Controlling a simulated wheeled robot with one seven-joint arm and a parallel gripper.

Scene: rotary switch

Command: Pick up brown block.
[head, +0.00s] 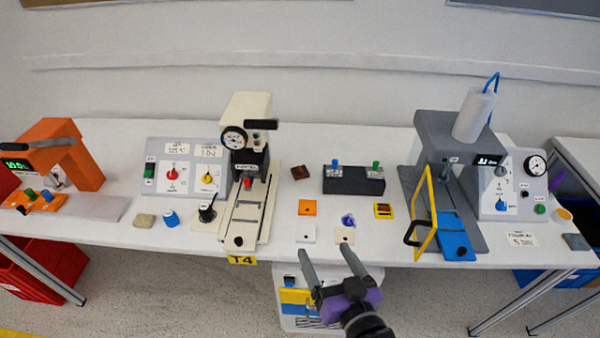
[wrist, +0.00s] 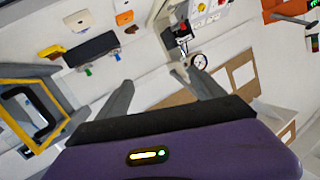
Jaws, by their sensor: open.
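The brown block (head: 300,172) is a small dark brown square lying flat on the white table, between the cream press and the black box with knobs. In the wrist view a small brown piece (wrist: 131,29) near the top, beside the orange square, looks like it. My gripper (head: 327,252) is in front of the table's front edge, well nearer than the block and apart from it. Its two fingers are spread and empty, and also show in the wrist view (wrist: 160,80).
The cream press (head: 246,215) stands left of the block and the black box (head: 353,181) right. An orange square (head: 307,207), white tiles (head: 305,233) and a yellow-black block (head: 383,210) lie in front. A grey press with a yellow frame (head: 422,215) stands further right.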

